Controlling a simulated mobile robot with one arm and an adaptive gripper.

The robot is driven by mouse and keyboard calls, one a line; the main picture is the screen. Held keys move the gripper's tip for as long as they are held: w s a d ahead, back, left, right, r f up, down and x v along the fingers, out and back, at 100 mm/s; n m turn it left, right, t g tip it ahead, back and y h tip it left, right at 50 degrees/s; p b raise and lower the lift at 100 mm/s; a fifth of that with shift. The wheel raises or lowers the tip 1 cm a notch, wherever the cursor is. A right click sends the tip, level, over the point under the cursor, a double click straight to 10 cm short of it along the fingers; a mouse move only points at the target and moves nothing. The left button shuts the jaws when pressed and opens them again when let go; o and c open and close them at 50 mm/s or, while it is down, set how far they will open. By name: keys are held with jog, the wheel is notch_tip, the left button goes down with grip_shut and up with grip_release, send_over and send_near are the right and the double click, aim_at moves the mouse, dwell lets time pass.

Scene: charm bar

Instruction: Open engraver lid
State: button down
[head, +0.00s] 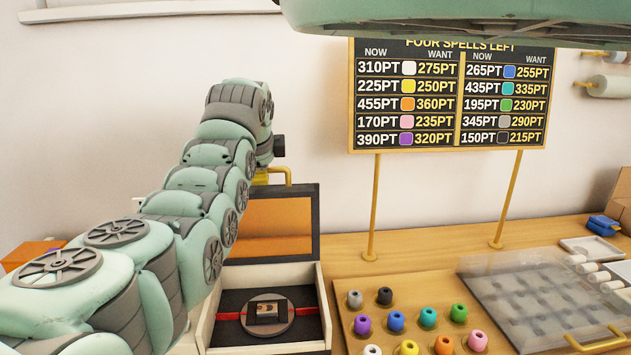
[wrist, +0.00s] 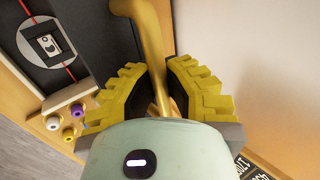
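The engraver (head: 318,300) is a pale box with a dark bed. Its lid (head: 318,225), a dark frame with an orange pane, stands about upright at the back. The brass lid handle (head: 285,171) is at the lid's top edge. It also shows in the wrist view (wrist: 150,35), running between the yellow fingers of my gripper (wrist: 157,68). The fingertips are close on both sides of the handle and look shut on it. In the head view my gripper (head: 261,178) is mostly hidden behind my arm.
A round plate (head: 283,326) with a small dark charm sits on the engraver bed, crossed by a red line. A wooden rack (head: 345,320) of coloured pegs stands right of the engraver. A clear-lidded tray (head: 530,290) is further right. A price board (head: 449,95) stands behind on two posts.

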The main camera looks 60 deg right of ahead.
jog(key=shift+w+d+r, duration=0.1)
jog(key=shift+w+r, duration=0.1)
jog(key=shift+r, duration=0.15)
jog(key=c, duration=1.4)
grip_release()
jog(key=shift+o, duration=1.3)
jog(key=shift+f, duration=0.1)
jog(key=shift+v, duration=3.7)
